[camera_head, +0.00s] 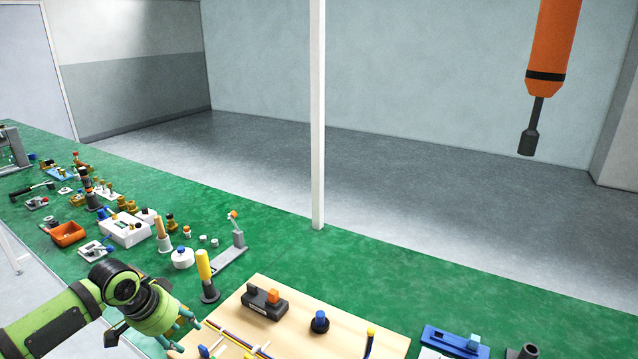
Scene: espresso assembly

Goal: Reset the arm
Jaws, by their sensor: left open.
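My left arm, green with dark joints, comes in from the lower left. Its gripper (184,331) is open, with teal fingers pointing to the right. It is over the near edge of the green bench, close to the left corner of a light wooden board (385,340). Nothing shows between the fingers. My right gripper is not in view.
The green bench (270,237) holds a yellow-handled tool (204,268), a white box (125,230), an orange bin (68,234) and several small parts. A blue fixture (450,341) stands at the right. An orange tool (551,50) hangs above; a white post (317,120) rises behind.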

